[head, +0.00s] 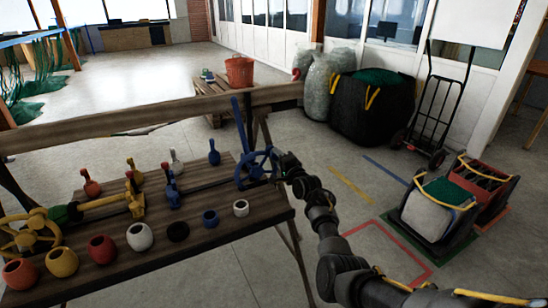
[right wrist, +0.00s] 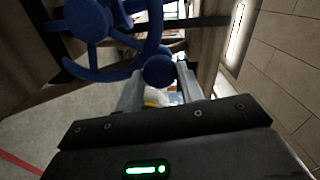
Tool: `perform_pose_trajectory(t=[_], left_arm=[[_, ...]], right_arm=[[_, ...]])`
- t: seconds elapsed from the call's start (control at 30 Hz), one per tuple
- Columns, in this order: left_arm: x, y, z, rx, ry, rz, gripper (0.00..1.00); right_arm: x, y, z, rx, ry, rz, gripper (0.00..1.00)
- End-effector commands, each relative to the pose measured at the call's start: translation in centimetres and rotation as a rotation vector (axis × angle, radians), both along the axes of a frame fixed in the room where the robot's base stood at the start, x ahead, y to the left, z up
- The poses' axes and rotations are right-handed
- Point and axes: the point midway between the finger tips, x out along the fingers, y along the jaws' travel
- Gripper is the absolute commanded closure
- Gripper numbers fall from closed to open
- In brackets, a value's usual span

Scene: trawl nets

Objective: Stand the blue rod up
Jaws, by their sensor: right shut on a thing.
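The blue rod (head: 238,122) rises from beside the blue handwheel (head: 244,178) at the right end of the wooden bench. My right gripper (head: 283,164) is at the wheel's right side. In the right wrist view, my right gripper (right wrist: 158,88) is shut on a round blue knob (right wrist: 158,70) at the rim of the blue handwheel (right wrist: 85,18). The exact finger contact is partly hidden. My left gripper is not in view.
A wooden beam (head: 150,112) runs behind.

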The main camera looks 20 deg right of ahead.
Motion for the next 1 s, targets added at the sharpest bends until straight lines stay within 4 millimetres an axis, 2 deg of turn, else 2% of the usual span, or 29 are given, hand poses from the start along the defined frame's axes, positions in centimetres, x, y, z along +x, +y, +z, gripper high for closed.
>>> perform_pose_trajectory(t=[0.33,0.87,0.9,1.0], left_arm=[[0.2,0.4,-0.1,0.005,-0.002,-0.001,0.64],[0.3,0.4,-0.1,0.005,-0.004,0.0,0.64],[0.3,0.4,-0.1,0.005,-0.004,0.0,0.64],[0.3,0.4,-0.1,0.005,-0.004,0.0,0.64]], right_arm=[[0.1,-1.3,-1.0,0.132,0.009,-0.005,1.0],[0.1,-1.6,-1.1,0.155,0.01,-0.006,1.0],[0.1,-1.6,-1.1,0.155,0.01,-0.006,0.61],[0.1,-1.5,-1.1,0.154,0.01,-0.006,0.48]])
